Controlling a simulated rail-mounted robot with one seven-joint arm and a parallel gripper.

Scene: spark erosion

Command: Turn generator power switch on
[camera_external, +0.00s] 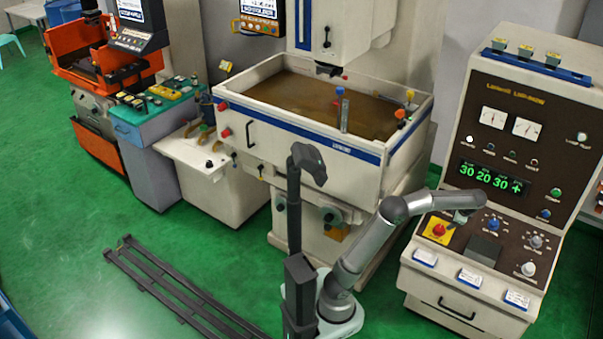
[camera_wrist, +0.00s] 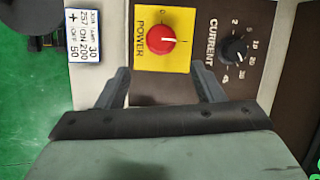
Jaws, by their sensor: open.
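The generator power switch is a red round knob on a yellow plate marked POWER. The power switch (camera_wrist: 162,40) is at the top middle of the wrist view, with a white mark pointing right. In the external view the power switch (camera_external: 438,230) is at the left of the cabinet's sloping panel. My gripper (camera_wrist: 161,68) is open and empty, its two dark fingers apart on either side below the knob. In the external view my gripper (camera_external: 464,215) is over the panel, just right of the switch. I cannot tell its height above the panel.
A black CURRENT knob (camera_wrist: 234,50) is close to the right finger. A white label card (camera_wrist: 82,36) is on the left. The generator cabinet (camera_external: 450,285) stands right of the machine tank (camera_external: 290,135). Green floor is clear at the left.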

